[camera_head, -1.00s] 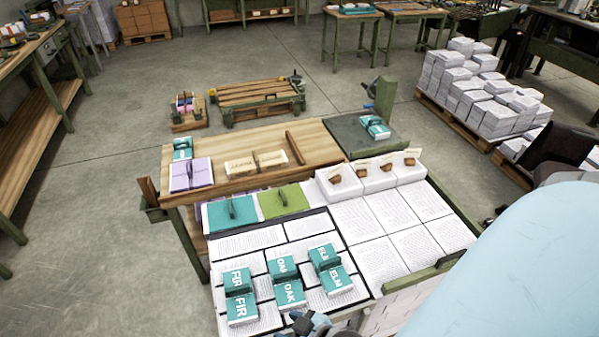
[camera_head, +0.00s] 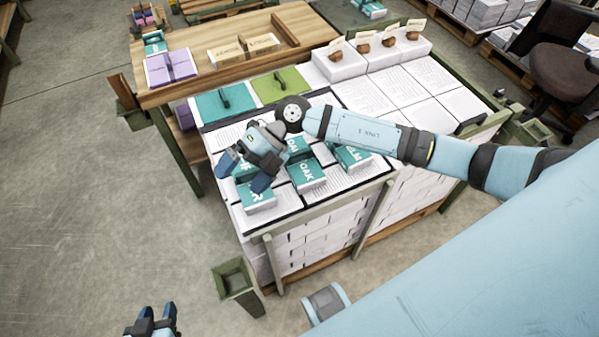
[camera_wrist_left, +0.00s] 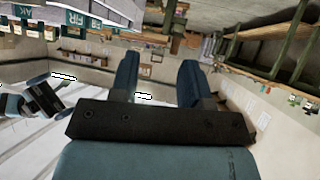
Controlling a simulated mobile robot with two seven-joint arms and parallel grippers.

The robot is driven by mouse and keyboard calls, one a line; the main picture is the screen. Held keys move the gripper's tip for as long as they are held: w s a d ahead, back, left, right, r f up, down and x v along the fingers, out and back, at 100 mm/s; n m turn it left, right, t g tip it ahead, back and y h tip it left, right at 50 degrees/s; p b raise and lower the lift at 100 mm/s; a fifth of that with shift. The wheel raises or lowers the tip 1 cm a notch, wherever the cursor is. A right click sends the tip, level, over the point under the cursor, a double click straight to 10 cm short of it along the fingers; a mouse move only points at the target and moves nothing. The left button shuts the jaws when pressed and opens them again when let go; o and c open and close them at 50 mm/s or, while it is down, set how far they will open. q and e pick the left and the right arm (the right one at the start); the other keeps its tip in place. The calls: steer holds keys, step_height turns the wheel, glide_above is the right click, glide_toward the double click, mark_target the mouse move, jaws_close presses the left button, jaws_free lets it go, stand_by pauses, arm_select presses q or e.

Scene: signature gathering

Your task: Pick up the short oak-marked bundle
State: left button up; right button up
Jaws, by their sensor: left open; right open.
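Two teal bundles marked OAK lie on the paper-covered table top, the near one (camera_head: 306,175) in clear view and the far one (camera_head: 295,145) partly hidden by my right arm. I cannot tell which is the short one. FIR bundles (camera_head: 257,198) lie to their left and ELM bundles (camera_head: 353,158) to their right. My right gripper (camera_head: 243,175) is open and empty over the FIR bundles, left of the OAK ones. My left gripper (camera_head: 152,318) is open, low at the bottom left, away from the table; its empty fingers (camera_wrist_left: 158,78) show in the left wrist view.
Teal (camera_head: 224,103) and green (camera_head: 281,86) folders lie behind the bundles. A wooden table (camera_head: 205,75) with a purple folder (camera_head: 171,67) stands behind. Paper stacks (camera_head: 430,75) fill the right side. An open green post holder (camera_head: 234,280) stands in front. The floor at left is clear.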

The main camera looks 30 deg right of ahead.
steer(key=w+d+f+t+h+b, duration=0.1)
steer(key=w+d+f+h, duration=0.1)
steer(key=w+d+h, duration=0.15)
steer(key=w+d+f+h+b, duration=0.2)
steer(key=d+f+h, duration=0.1)
steer(key=d, duration=0.2)
steer(key=t+h+b, duration=0.1)
steer(key=h+b, duration=0.1)
steer(key=h, duration=0.3)
glide_above(299, 151)
steer(key=shift+s+r+m, duration=0.1)
steer(key=shift+r+m, duration=0.1)
steer(key=shift+m, duration=0.2)
step_height(299, 151, down, 7)
steer(key=shift+f+b, duration=0.35)
steer(key=shift+f, duration=2.75)
steer(key=shift+c, duration=0.5)
steer(key=shift+r, duration=0.1)
steer(key=c, duration=0.7)
